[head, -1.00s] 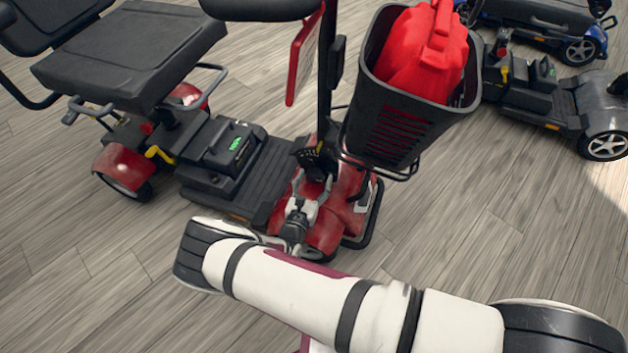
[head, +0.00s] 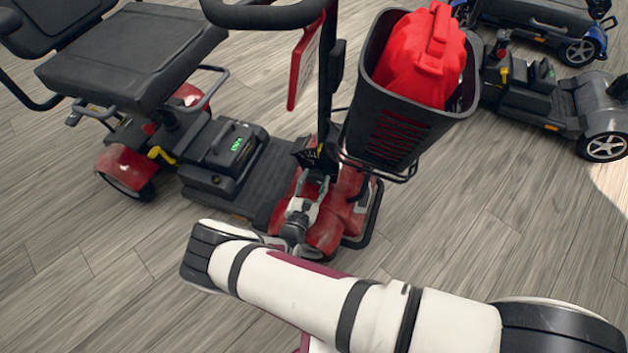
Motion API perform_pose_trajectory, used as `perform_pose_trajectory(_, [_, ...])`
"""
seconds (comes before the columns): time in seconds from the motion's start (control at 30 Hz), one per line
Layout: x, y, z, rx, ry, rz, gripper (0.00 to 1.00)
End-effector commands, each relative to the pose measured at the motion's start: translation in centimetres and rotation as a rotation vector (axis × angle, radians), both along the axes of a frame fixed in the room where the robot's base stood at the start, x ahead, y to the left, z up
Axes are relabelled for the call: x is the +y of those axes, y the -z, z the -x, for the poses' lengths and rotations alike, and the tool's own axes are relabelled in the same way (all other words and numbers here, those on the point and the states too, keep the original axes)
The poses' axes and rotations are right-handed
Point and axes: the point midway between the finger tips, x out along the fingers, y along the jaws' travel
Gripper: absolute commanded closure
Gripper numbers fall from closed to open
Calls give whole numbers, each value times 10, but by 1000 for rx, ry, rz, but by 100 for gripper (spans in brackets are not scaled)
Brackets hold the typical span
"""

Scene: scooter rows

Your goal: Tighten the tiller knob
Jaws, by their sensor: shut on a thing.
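A red mobility scooter with a black seat (head: 135,58) stands at the left and centre of the head view. Its dark tiller post (head: 324,105) rises from the red front body (head: 352,212). My gripper (head: 311,172) reaches to the foot of the tiller, with its fingers together at a small dark part there. The knob itself cannot be made out; it is hidden at or behind the fingers. My white arm comes in from the lower right.
A black basket (head: 395,137) holding a red bag-like object (head: 425,55) hangs on the tiller's right. A red panel (head: 305,65) hangs left of the post. Another scooter (head: 560,105) stands at the upper right. Grey plank floor (head: 480,250) lies free at the right.

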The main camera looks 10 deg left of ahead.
Motion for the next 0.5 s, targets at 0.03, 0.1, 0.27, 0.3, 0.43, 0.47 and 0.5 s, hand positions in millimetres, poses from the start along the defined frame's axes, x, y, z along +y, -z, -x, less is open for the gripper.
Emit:
perform_pose_trajectory(0.03, [0, 0, 0, 1, 0, -1, 83])
perform_pose_trajectory(0.1, [0, 0, 0, 1, 0, -1, 40])
perform_pose_trajectory(0.27, [0, 0, 0, 0, 0, 0, 35])
perform_pose_trajectory(0.3, [0, 0, 0, 0, 0, 1, 35])
perform_pose_trajectory(0.43, [0, 0, 0, 0, 0, 1, 35])
perform_pose_trajectory(0.47, [0, 0, 1, 1, 0, 1, 35])
perform_pose_trajectory(0.5, [1, 0, 3, 1, 0, 1, 35])
